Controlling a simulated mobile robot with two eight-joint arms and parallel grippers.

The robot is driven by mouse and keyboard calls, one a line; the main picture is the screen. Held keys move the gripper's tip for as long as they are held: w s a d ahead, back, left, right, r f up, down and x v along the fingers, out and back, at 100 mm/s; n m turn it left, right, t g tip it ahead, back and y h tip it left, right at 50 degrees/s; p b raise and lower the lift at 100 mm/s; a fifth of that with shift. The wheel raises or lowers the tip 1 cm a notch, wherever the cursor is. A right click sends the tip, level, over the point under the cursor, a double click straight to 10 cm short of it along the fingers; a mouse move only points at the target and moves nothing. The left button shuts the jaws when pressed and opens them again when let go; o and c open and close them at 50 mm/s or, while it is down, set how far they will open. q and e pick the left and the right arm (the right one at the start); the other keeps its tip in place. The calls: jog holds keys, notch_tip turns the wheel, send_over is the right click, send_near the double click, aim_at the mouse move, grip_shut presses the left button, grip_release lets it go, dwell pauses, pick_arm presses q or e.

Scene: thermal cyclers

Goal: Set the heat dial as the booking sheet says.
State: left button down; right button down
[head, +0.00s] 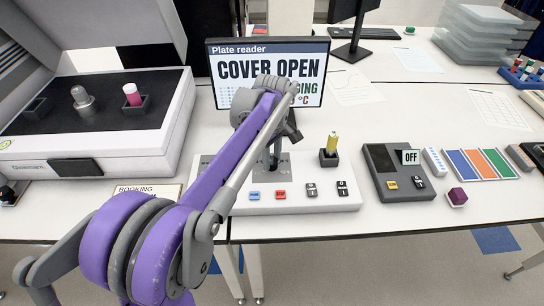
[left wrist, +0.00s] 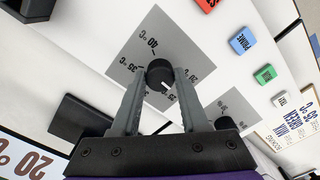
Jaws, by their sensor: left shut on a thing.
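The heat dial is a black round knob (left wrist: 160,73) on a grey scale plate (left wrist: 132,45) in the left wrist view. My left gripper (left wrist: 161,82) is shut on the knob, one finger on each side. The knob's white mark points down and slightly right, towards a label that looks like 25. Labels 40, 35 and 20 also show; the fingers hide part of the scale. In the head view my left gripper (head: 275,150) is over the panel and hides the dial. The booking sheet (head: 150,189) is partly covered by my arm; it also shows in the left wrist view (left wrist: 290,125), its small text doubtful.
The plate reader screen (head: 268,70) reads COVER OPEN; a red 20 °C shows in the left wrist view. The white panel (head: 310,200) has several buttons and switches. A yellow-topped vial (head: 331,145) stands in a black holder. A grey box (head: 405,185) marked OFF stands right.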

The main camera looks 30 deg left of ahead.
pick_arm(q)
jog(key=m, duration=1.4)
jog(key=shift+m, duration=0.3)
jog(key=m, duration=0.3)
jog(key=shift+a+m+p, duration=0.1)
jog(key=shift+m+p, duration=0.2)
jog(key=m, duration=0.3)
jog(key=shift+m, duration=0.3)
jog(key=m, duration=0.3)
jog(key=shift+m, duration=2.2)
